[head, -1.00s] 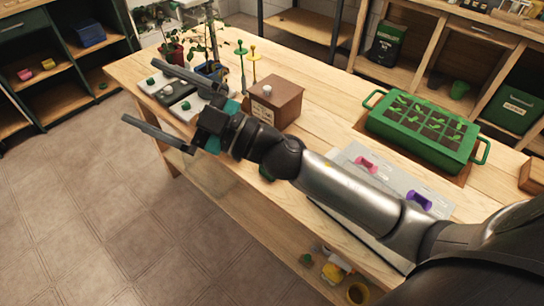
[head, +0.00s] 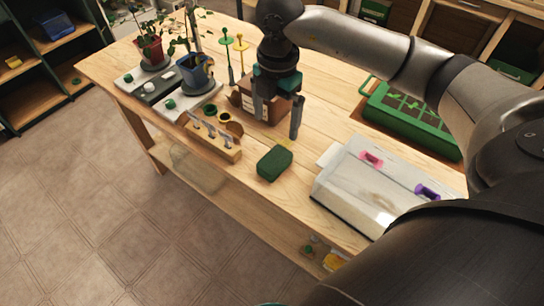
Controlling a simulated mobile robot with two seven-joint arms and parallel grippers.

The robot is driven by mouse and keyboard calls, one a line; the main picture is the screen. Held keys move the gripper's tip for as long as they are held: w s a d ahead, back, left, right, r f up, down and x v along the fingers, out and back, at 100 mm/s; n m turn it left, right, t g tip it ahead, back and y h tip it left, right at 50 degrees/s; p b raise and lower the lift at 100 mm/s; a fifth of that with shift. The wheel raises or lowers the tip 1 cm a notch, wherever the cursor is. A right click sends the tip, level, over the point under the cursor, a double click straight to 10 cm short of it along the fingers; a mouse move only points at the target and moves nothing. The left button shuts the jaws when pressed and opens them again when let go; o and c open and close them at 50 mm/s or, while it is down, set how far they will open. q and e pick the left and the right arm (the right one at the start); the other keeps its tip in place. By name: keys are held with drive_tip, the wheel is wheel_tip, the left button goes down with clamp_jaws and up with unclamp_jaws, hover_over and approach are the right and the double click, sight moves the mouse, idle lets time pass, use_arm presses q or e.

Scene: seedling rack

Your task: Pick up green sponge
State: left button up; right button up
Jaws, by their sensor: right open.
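The green sponge (head: 275,163) lies on the wooden bench (head: 325,98) near its front edge, a dark green block with its top and sides in plain view. My right gripper (head: 277,127) points down just behind the sponge in the head view, its two dark fingers spread apart with nothing held between them. In the picture the fingertips are above the sponge and do not overlap it; their exact height is hard to tell. My left gripper is not in view.
A brown wooden box (head: 246,97) is partly hidden behind the right gripper. A wooden tool holder (head: 213,143) stands left of the sponge, a clear-sided case (head: 345,195) right of it. Potted plants (head: 195,73) stand at left, a green seedling tray (head: 425,132) at back right.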

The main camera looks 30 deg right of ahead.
drive_tip(key=b, duration=0.2)
hover_over(275, 159)
drive_tip(key=f, duration=0.9)
drive_tip(key=shift+s, duration=0.25)
drive_tip(key=shift+w+f+b, duration=0.15)
drive_tip(key=shift+f+b, duration=0.05)
drive_tip(key=shift+f, duration=1.35)
drive_tip(key=shift+w+f+b, duration=0.1)
drive_tip(key=shift+f+b, duration=0.1)
drive_tip(key=shift+f, duration=1.3)
drive_tip(key=c, duration=1.3)
